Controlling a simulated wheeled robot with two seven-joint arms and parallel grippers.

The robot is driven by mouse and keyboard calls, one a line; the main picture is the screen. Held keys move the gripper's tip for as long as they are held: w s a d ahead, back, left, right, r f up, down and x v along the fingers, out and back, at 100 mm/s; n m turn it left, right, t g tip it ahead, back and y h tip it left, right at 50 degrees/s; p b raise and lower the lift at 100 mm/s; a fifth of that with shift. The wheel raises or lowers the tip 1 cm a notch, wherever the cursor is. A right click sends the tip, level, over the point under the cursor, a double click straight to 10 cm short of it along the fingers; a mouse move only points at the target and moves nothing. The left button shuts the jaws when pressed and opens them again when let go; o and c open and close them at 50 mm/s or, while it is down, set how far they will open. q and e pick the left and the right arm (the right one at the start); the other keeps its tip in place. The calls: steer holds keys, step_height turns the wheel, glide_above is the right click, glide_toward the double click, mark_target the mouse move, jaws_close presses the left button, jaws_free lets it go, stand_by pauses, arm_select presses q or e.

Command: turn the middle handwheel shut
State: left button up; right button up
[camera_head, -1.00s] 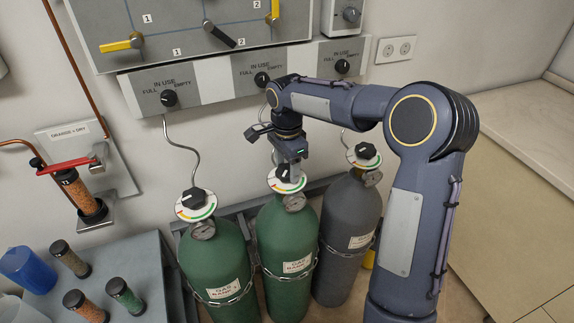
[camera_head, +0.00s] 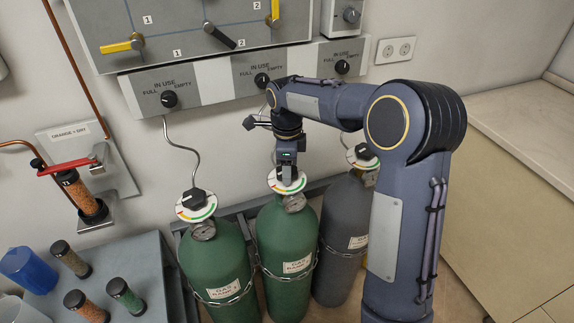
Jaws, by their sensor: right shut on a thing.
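The middle handwheel is a black knob over a white dial (camera_head: 274,184) with coloured marks, on top of the middle green gas cylinder (camera_head: 286,262). My right gripper (camera_head: 288,180) points down from above and is shut on this knob, which it mostly hides. The left handwheel (camera_head: 194,198) stands on the left green cylinder (camera_head: 220,272), black over a similar dial. The right handwheel (camera_head: 362,156) stands on the grey cylinder (camera_head: 342,240), partly behind my right arm. My left gripper is not in view.
Above hangs a panel with three black IN USE knobs (camera_head: 169,99). A grey table (camera_head: 140,262) with small bottles and a blue cup (camera_head: 28,270) stands at the left. A counter (camera_head: 535,120) is at the right.

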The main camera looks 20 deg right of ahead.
stand_by(0.4)
steer(key=o, duration=1)
steer(key=shift+r, duration=0.1)
step_height(320, 180, up, 8)
steer(key=shift+f, duration=0.25)
